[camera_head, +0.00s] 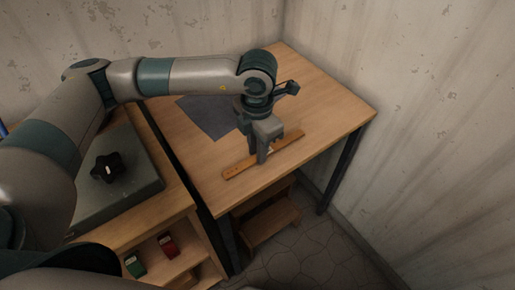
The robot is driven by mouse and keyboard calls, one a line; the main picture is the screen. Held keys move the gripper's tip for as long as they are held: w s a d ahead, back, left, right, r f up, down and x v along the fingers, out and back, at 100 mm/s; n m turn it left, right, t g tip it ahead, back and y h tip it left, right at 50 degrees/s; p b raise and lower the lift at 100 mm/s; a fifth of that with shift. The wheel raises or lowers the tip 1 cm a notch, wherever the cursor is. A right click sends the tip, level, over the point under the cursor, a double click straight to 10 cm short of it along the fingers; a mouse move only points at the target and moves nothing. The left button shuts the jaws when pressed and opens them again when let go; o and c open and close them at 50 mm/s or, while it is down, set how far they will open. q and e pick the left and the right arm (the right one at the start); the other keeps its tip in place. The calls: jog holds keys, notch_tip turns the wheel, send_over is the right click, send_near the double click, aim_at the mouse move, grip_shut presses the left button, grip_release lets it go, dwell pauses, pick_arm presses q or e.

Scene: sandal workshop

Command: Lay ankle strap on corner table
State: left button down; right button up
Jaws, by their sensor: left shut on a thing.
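The ankle strap (238,171) is a long, narrow orange-brown strip. It lies level at or just above the front part of the corner table (338,108), running from lower left to upper right. I cannot tell whether it touches the wood. My left gripper (262,158) points down from above and is shut on the strap near its middle, hiding part of it. My right gripper is not in view.
A dark grey sheet (208,117) lies on the table behind my left gripper. A bench with a grey-green slab (130,187) and black star knob (107,167) stands at left, its shelf holding red (168,245) and green (135,264) items. Walls close the back and right.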

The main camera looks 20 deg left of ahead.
pick_arm(q)
jog(key=c, duration=1.6)
grip_release()
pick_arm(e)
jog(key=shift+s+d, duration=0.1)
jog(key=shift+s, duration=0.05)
